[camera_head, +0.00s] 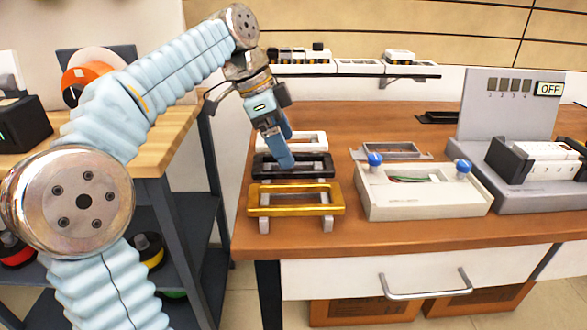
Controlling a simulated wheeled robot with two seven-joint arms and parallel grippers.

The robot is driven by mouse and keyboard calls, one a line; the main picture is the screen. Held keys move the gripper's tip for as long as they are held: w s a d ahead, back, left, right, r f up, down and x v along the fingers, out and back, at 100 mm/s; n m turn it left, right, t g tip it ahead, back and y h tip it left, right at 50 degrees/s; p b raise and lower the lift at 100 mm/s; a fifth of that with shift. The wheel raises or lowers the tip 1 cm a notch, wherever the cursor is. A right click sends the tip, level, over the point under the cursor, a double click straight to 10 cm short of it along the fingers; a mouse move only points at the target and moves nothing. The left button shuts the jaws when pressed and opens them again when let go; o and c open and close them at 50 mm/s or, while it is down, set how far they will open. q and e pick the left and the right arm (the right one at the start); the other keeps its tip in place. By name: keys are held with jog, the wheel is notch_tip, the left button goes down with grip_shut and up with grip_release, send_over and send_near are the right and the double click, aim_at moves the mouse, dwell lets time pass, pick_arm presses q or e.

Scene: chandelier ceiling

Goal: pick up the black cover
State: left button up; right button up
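The black cover (318,165) is a rectangular frame with an open middle. It lies on a small stand on the wooden table, between a white cover (291,139) behind and a gold cover (297,208) in front. My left gripper (282,157) points down at the black cover, with its blue fingers over the cover's left part and hiding some of it. The fingers overlap in this view, so I cannot tell whether they touch or grip the cover. My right gripper is out of view.
A white box (424,196) with blue knobs and wires inside stands right of the covers. A grey frame (390,151) lies behind it. A grey test stand (506,120) marked OFF is at the right. A shelf (345,69) runs along the back.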

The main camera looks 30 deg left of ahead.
pick_arm(q)
jog(key=x, duration=0.3)
jog(key=shift+f, duration=0.25)
jog(key=c, duration=1.1)
jog(key=shift+o, duration=0.2)
jog(key=shift+r, duration=0.1)
notch_tip(320, 180, up, 3)
jog(key=shift+f, duration=0.1)
jog(key=s+d+r, duration=0.3)
jog(key=s+r, duration=0.7)
jog(key=s, duration=0.3)
jog(key=shift+s+d, duration=0.25)
jog(key=shift+s, duration=0.1)
